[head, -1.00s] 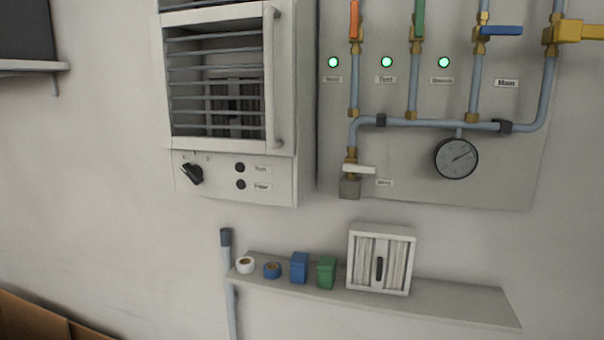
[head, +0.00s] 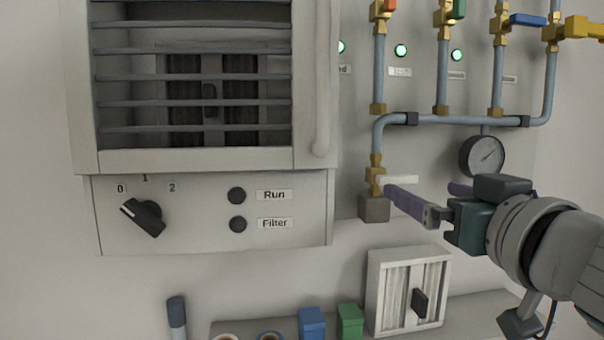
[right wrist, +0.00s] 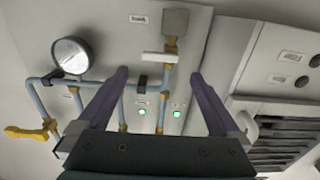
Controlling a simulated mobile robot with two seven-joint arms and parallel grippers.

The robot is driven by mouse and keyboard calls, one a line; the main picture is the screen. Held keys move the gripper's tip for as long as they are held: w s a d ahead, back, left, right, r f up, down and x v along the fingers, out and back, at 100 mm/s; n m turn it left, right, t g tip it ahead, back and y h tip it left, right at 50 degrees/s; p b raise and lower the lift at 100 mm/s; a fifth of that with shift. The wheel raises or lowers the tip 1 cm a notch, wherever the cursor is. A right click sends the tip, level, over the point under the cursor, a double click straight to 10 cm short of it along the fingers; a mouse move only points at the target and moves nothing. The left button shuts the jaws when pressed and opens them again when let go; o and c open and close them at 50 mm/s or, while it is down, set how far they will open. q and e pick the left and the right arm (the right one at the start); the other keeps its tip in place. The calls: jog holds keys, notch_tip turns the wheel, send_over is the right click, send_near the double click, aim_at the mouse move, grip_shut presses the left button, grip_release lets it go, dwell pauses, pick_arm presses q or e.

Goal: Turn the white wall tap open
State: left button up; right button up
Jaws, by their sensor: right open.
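The white wall tap (head: 400,179) has a short white lever lying level, pointing right from a brass valve above a grey block on the pipe panel. It also shows in the right wrist view (right wrist: 160,57), where the picture is upside down. My right gripper (head: 420,188) is open in front of the panel, with one purple finger overlapping the area just below the lever. In the right wrist view, the gap between the fingertips (right wrist: 159,74) is empty and the lever lies just beyond it. I cannot tell whether a finger touches it. My left gripper is not in view.
A pressure gauge (head: 483,156) sits right of the tap, with blue-grey pipes above. A grey unit with a rotary knob (head: 143,217) is at left. Below, a shelf holds a small white cabinet (head: 407,290), a green box (head: 350,321) and a blue box (head: 311,323).

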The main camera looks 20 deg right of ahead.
aim_at(399, 179)
jog(key=p+x, duration=0.2)
jog(key=x, duration=0.3)
jog(key=shift+w+d+r, duration=0.1)
jog(key=shift+w, duration=0.05)
jog(key=shift+x, duration=0.8)
jog(key=shift+c, duration=0.4)
jog(key=c, duration=1.1)
jog(key=shift+c, duration=0.2)
